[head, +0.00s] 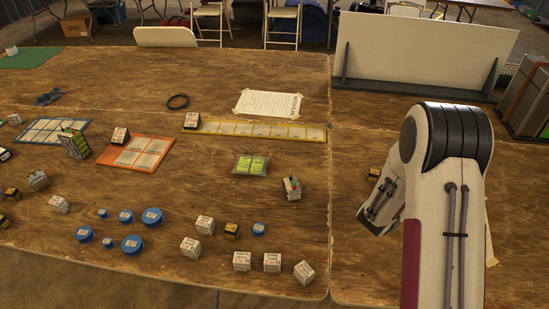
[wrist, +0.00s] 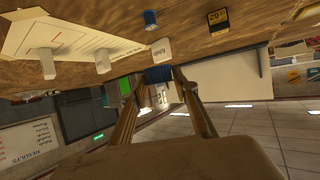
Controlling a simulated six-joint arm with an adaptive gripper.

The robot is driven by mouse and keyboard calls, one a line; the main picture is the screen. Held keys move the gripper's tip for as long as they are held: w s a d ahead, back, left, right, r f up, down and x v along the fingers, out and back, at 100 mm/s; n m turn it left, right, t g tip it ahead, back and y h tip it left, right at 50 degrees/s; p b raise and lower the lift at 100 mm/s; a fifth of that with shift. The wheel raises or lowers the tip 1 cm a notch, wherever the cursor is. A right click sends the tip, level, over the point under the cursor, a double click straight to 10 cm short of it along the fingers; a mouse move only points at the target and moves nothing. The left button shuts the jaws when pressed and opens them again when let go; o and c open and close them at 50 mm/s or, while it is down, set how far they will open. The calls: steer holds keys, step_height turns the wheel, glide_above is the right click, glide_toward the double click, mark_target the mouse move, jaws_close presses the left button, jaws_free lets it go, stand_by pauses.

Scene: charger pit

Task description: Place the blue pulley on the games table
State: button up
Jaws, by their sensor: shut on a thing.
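In the wrist view, my gripper (wrist: 165,74) is shut on a blue ribbed round piece, which looks like the blue pulley (wrist: 157,75). It is held between the fingertips near a wooden surface (wrist: 185,50); I cannot tell whether it touches it. In the head view, my arm covers the gripper and the pulley. Several blue discs (head: 152,216) lie on the large wooden table (head: 290,120) at the left. A second wooden table (head: 350,260) stands beside it under my arm. No label shows which is the games table.
In the head view, a white upright panel (head: 425,55) stands behind my arm. White cubes (head: 272,262) line the left table's front.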

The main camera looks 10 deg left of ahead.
steer(key=w+a+n+t+y, duration=0.2)
steer(key=w+a+n+y, duration=0.3)
steer(key=a, duration=0.9)
steer(key=n+g+y, duration=0.4)
steer(key=n+y, duration=0.8)
glide_above(241, 194)
steer(key=shift+s+d+r, duration=0.1)
steer(key=shift+r, duration=0.3)
steer(key=shift+f, duration=3.1)
steer(key=shift+f, duration=0.1)
steer(key=shift+f, duration=1.75)
steer(key=shift+f, duration=0.2)
